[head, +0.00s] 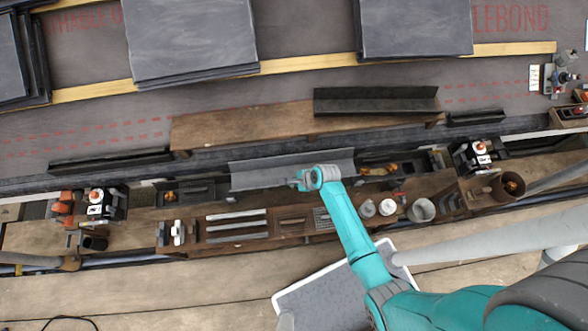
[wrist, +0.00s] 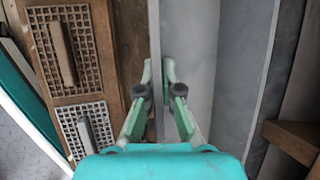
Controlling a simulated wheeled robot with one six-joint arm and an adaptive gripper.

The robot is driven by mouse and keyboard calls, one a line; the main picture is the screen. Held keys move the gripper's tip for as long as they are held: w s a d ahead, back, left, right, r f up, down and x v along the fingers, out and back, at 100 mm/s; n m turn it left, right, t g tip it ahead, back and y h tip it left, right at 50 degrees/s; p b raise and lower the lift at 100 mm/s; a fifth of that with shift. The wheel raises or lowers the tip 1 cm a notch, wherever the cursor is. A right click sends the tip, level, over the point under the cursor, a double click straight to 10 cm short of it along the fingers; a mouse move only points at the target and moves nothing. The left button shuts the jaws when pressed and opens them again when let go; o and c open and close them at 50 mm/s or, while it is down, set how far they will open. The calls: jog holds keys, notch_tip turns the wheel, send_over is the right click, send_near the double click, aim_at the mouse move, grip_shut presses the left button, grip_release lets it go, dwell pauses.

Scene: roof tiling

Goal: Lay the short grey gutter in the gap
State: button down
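The short grey gutter (head: 260,174) lies lengthwise across the picture in the head view, in front of the brown board and over the back of the tool bench. My gripper (head: 308,180) is at its near edge, right of its middle. In the wrist view the gutter (wrist: 190,45) runs up the picture, and my gripper (wrist: 158,72) has one finger on each side of its thin upright wall, closed on it. Dark gutter pieces stand at the eave on the left (head: 110,160) and right (head: 476,118). The eave between them is partly hidden by the board.
A black trough-like piece (head: 375,100) lies on the brown board (head: 240,125). Slate stacks (head: 190,40) rest higher on the roof. The bench holds floats (wrist: 62,50), metal strips (head: 236,226) and tins (head: 388,207). Grey scaffold poles (head: 490,235) cross at the right.

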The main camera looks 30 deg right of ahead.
notch_tip(320, 180, down, 9)
jog(key=shift+f, duration=0.2)
dwell(0.7)
dwell(1.7)
jog(key=c, duration=0.8)
grip_release()
jog(key=shift+c, duration=0.2)
jog(key=shift+r, duration=4.45)
jog(key=shift+s, duration=0.1)
